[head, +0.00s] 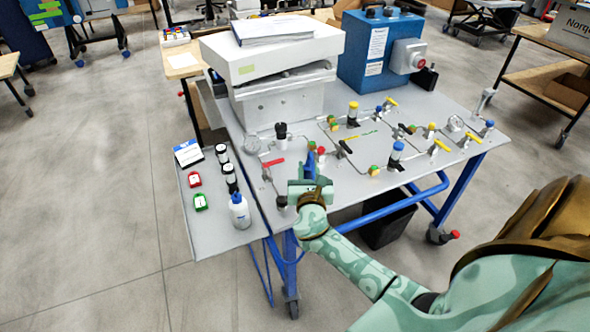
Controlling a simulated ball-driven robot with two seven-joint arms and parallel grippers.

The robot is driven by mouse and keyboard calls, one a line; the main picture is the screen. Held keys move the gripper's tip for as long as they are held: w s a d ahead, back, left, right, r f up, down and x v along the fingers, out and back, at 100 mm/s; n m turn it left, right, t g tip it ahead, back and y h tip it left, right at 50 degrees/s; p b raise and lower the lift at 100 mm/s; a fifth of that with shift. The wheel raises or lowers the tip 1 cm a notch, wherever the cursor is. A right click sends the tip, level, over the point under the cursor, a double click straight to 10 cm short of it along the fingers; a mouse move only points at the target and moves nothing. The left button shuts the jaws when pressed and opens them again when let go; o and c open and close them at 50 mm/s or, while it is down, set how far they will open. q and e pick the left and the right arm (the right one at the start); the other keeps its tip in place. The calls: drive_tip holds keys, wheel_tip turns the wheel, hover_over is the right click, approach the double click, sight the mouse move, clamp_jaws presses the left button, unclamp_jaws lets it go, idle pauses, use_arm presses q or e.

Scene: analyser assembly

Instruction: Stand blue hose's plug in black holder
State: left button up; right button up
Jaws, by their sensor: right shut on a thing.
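My right gripper (312,172) is over the front left of the grey analyser table. It is shut on a small blue piece (311,160), which looks like the blue hose's plug and points up between the fingers. The hand hides most of it, and I cannot make out the hose. A small dark piece (281,202) sits at the table's front left corner, left of the hand. A black fitting (282,131) stands farther back. I cannot tell which of them is the black holder. My left gripper is out of view.
The grey table (350,190) carries valves, fittings and thin pipes. A white box (272,48) and a blue box (380,52) stand at its back. A side shelf (213,222) on the left holds a white bottle (239,211), dark jars and red and green items.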

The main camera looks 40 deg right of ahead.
drive_tip(key=s+d+f+b, duration=0.2)
drive_tip(key=d+f, duration=0.1)
drive_tip(key=d, duration=0.2)
drive_tip(key=shift+s+f, duration=0.2)
drive_tip(key=shift+s, duration=0.1)
drive_tip(key=shift+w+f, duration=0.1)
idle(0.4)
drive_tip(key=shift+w+d+f+b, duration=0.55)
drive_tip(key=shift+w+f+b, duration=0.15)
drive_tip(key=shift+b, duration=0.35)
drive_tip(key=shift+f, duration=0.2)
idle(0.6)
drive_tip(key=shift+f+b, duration=0.5)
drive_tip(key=shift+b, duration=0.05)
drive_tip(key=shift+f+b, duration=0.35)
drive_tip(key=shift+f, duration=0.05)
idle(0.3)
idle(0.4)
